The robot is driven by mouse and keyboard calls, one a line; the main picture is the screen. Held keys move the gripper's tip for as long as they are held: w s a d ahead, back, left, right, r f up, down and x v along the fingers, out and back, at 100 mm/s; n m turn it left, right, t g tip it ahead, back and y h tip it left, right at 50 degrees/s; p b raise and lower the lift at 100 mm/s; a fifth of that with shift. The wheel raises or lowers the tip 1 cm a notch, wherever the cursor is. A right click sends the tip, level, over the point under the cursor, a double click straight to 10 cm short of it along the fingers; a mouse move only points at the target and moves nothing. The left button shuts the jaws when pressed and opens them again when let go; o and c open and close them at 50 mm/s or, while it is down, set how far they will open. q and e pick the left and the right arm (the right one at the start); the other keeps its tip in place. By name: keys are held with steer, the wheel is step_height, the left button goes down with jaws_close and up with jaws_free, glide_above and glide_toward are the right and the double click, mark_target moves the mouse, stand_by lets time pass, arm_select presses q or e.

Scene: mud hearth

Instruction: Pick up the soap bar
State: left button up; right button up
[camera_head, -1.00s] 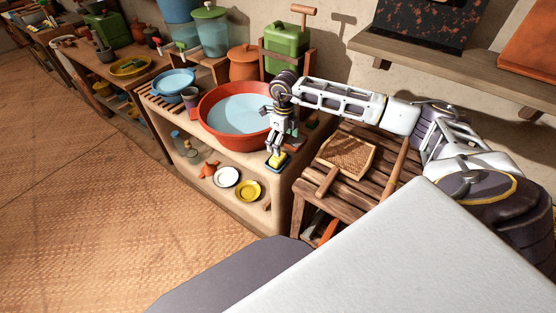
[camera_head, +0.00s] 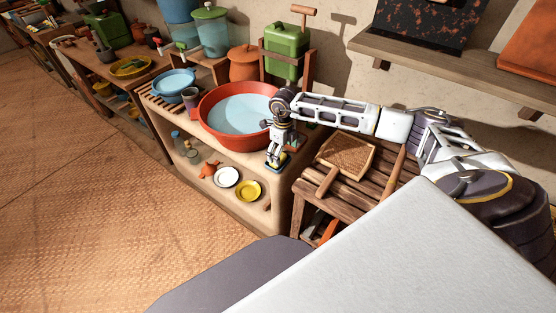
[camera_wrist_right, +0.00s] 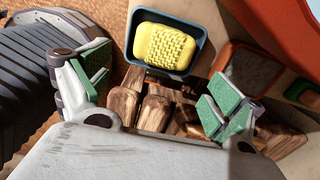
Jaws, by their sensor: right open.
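The soap bar (camera_wrist_right: 165,46) is yellow with a bumpy top and lies in a dark blue dish (camera_wrist_right: 195,52) at the top of the right wrist view. In the head view a blue edge of the dish (camera_head: 276,170) shows at the counter's front right corner; the gripper hides most of the bar there. My right gripper (camera_head: 276,160) points down over the dish. In the wrist view its green-padded fingers (camera_wrist_right: 160,90) are spread wide with nothing between them, and the bar lies beyond the fingertips. My left gripper is not in view.
A red basin of water (camera_head: 207,118) stands close left of the gripper. Plates (camera_head: 227,177) sit on the shelf below. A wall shelf (camera_head: 450,68) hangs at upper right.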

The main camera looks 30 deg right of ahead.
mark_target(282, 159)
steer(key=shift+f, duration=1.6)
